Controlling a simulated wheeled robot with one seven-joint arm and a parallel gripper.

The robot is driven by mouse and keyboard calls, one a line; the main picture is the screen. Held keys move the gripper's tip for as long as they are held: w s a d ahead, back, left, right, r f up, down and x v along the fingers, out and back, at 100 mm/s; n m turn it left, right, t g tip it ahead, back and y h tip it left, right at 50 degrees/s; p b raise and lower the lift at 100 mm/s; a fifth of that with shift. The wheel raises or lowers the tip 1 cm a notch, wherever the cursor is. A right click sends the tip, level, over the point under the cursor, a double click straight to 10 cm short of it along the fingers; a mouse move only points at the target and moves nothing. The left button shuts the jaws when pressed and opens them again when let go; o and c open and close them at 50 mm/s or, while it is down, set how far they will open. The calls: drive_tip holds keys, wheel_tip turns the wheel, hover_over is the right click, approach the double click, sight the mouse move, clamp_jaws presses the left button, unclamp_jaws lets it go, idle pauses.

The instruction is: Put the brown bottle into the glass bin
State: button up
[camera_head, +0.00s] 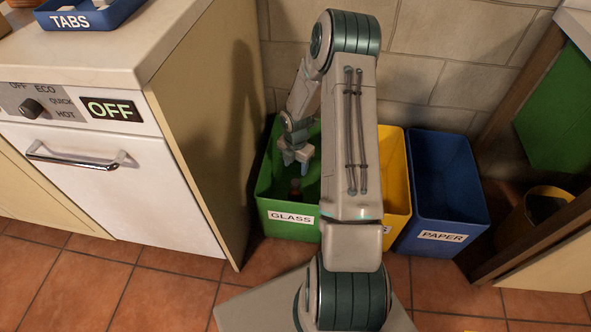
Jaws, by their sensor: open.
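The glass bin (272,213) is a green open-topped bin with a white GLASS label, on the floor to the right of the cabinet. A small brown bottle (296,188) shows inside it, near the front wall. My gripper (296,165) is over the bin's opening, above the bottle. It is open and points down, with nothing seen between its fingers. My arm hides the right side of the green bin.
A yellow bin (397,190) stands partly behind my arm, and a blue bin (440,180) labelled PAPER is to its right. A dishwasher (110,190) marked OFF is at left under a counter (120,40) with a blue TABS tray (85,12). A stone wall is behind.

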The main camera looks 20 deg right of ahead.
drive_tip(key=s+a+r+m, duration=0.2)
drive_tip(key=s+r+m, duration=0.15)
drive_tip(key=r, duration=0.45)
drive_tip(key=s+a+r+m+h, duration=0.1)
drive_tip(key=s+a+r+m, duration=0.1)
drive_tip(key=r+m, duration=0.35)
drive_tip(key=s+a+r+m, duration=0.2)
drive_tip(key=a+r+m, duration=0.1)
drive_tip(key=r, duration=0.7)
drive_tip(key=s+a+r+m, duration=0.3)
drive_tip(key=s+r+m, duration=0.1)
drive_tip(key=s+m, duration=0.2)
drive_tip(key=s+a+r+m+t+y, duration=0.1)
drive_tip(key=s+a+r+m, duration=0.3)
drive_tip(key=s, duration=0.5)
drive_tip(key=shift+r+m+p, duration=0.3)
drive_tip(key=shift+m+p, duration=0.15)
drive_tip(key=shift+m, duration=0.45)
wheel_tip(320, 180, up, 34)
drive_tip(key=t+p, duration=0.1)
drive_tip(key=p, duration=2.9)
drive_tip(key=shift+d+t+p, duration=0.3)
drive_tip(key=shift+t+p, duration=0.1)
